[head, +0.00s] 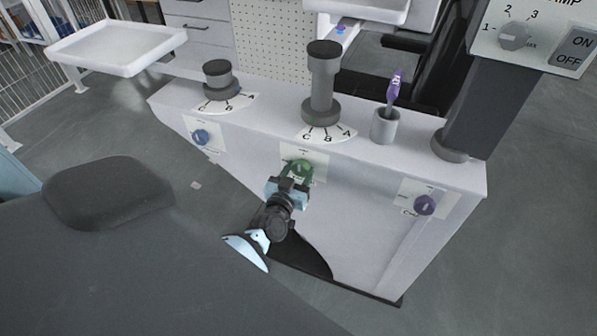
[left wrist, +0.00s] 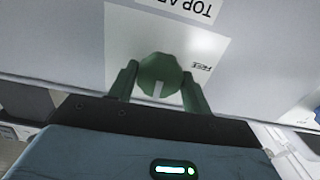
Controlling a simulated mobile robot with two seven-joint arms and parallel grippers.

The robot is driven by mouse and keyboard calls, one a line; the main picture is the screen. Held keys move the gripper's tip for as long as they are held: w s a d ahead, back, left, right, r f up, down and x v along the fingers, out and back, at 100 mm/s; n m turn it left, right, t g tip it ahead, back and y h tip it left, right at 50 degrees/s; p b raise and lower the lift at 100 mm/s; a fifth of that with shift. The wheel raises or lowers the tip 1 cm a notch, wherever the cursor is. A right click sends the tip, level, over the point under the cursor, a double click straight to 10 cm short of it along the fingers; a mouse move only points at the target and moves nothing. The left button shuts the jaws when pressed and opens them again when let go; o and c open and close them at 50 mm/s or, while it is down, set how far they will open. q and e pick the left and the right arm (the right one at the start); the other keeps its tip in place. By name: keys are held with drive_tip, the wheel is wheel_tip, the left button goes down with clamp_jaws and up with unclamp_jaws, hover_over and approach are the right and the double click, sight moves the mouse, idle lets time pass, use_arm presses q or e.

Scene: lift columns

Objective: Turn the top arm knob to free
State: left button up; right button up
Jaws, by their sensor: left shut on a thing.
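The green knob (head: 300,168) sits on a pale plate on the front of the white column unit. My left gripper (head: 292,182) reaches it from below and in front. In the left wrist view the knob (left wrist: 161,74) is round and green, with a white pointer line towards the bottom of the picture. The two fingers of my left gripper (left wrist: 162,88) stand on either side of it, shut on it. My right gripper is not in view.
A blue knob (head: 201,137) is on the same front to the left, and a purple knob (head: 425,205) to the right. Grey dials (head: 321,85) and a grey cup (head: 384,126) holding a purple item stand on top. A dark post (head: 485,95) rises at right.

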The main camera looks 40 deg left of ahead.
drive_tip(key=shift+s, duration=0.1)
use_arm(q)
drive_tip(key=n, duration=0.7)
drive_tip(key=shift+n, duration=0.3)
drive_tip(key=n+b, duration=0.1)
drive_tip(key=n, duration=0.2)
drive_tip(key=shift+f+n, duration=0.1)
drive_tip(key=shift+n, duration=0.2)
drive_tip(key=n+b, duration=0.1)
drive_tip(key=n, duration=0.5)
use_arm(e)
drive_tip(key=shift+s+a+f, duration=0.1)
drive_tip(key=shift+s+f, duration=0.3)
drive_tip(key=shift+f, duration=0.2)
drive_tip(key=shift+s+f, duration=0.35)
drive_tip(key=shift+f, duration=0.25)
use_arm(q)
drive_tip(key=shift+n, duration=0.4)
drive_tip(key=o, duration=1)
drive_tip(key=shift+c, duration=0.2)
